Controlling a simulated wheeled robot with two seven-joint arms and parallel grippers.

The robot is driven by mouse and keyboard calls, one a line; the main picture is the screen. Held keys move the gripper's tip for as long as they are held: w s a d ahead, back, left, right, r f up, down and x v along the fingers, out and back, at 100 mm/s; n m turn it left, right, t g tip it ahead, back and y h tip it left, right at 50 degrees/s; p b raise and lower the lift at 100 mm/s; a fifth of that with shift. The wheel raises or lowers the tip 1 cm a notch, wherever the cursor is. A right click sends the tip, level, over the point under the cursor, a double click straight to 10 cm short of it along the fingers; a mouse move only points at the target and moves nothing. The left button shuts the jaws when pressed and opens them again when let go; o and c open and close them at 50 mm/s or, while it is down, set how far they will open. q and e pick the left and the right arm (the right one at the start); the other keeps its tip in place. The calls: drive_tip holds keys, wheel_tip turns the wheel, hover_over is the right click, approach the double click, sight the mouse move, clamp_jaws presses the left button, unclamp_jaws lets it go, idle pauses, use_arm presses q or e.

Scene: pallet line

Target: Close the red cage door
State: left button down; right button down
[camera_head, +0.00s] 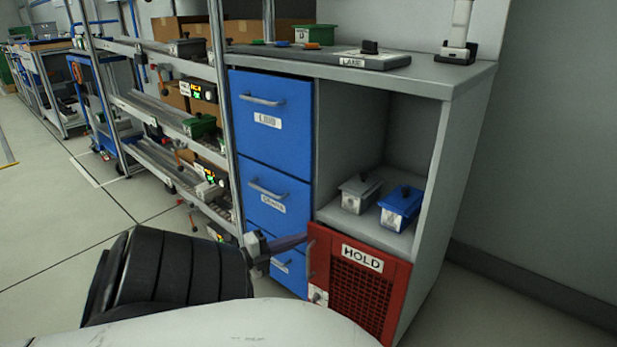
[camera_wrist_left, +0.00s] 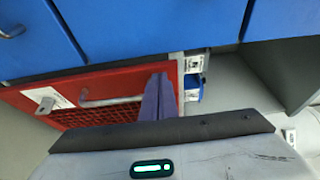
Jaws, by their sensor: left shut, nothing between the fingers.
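The red cage door (camera_head: 375,255) with a HOLD label is at the lower right of the grey cabinet. It looks near flush with the cabinet front, but I cannot tell whether a small gap remains. Its bar handle (camera_head: 311,260) is on its left side. In the left wrist view the red door (camera_wrist_left: 125,78) shows its mesh, handle (camera_wrist_left: 108,102) and a pale latch (camera_wrist_left: 45,98). My left gripper (camera_head: 300,240) is shut and empty, its purple fingers at the door's upper left corner; they also show in the left wrist view (camera_wrist_left: 157,97). Contact is unclear. My right gripper is not in view.
Blue drawers (camera_head: 270,117) stand left of the door. A grey box (camera_head: 358,194) and a blue box (camera_head: 400,208) sit in the open shelf above it. A metal rack (camera_head: 150,110) stands at the left. Floor (camera_head: 60,240) is clear at the lower left.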

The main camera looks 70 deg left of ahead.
use_arm(q)
drive_tip(key=shift+w+a, duration=0.6)
drive_tip(key=shift+w, duration=0.05)
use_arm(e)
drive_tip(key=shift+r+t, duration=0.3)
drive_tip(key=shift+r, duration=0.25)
